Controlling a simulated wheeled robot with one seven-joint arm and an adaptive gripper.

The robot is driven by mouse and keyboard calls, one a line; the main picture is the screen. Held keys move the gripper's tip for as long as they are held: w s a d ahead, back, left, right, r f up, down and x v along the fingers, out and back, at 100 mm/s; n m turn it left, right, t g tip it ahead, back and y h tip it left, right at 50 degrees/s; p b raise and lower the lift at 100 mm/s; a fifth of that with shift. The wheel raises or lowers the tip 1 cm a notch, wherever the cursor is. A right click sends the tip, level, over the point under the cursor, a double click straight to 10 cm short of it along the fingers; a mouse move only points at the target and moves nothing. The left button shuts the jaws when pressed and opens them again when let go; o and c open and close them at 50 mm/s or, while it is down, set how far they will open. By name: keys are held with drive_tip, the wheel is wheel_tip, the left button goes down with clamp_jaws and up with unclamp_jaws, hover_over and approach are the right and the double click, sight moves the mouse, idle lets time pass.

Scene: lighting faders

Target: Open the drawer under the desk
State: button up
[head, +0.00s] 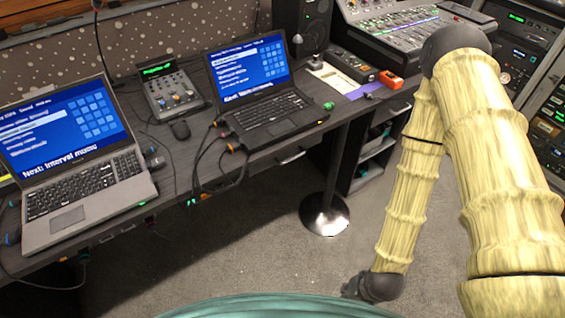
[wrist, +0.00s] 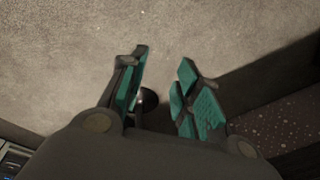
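The dark desk (head: 170,180) runs along the left and middle of the head view. A small pale handle (head: 292,157) shows on its front edge, below the right laptop; the drawer front around it is dark and its outline is hard to make out. It looks closed. My gripper (wrist: 164,58) shows in the wrist view with its two teal-padded fingers apart and nothing held between them. In the head view my arm hangs down at the right, its end low near the floor, away from the handle. The fingers are mostly hidden there.
A post with a round black base (head: 325,214) stands on the carpet beneath the desk front. Cables (head: 233,165) hang over the desk edge left of the handle. Two laptops and a mixing console (head: 400,30) stand on top. Equipment racks (head: 550,110) are at the right. Carpet (head: 240,245) in front is clear.

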drive_tip(key=w+a+f+m+t+y+b, duration=0.3)
drive_tip(key=w+a+b, duration=0.3)
drive_tip(key=w, duration=0.6)
drive_tip(key=m+t+y+b, duration=0.55)
drive_tip(key=t+b, duration=0.25)
drive_tip(key=b, duration=0.5)
approach(294, 157)
drive_tip(key=shift+h, duration=0.35)
drive_tip(key=b+x, duration=0.1)
drive_tip(key=x, duration=0.9)
drive_tip(key=shift+a+f, duration=0.1)
clamp_jaws()
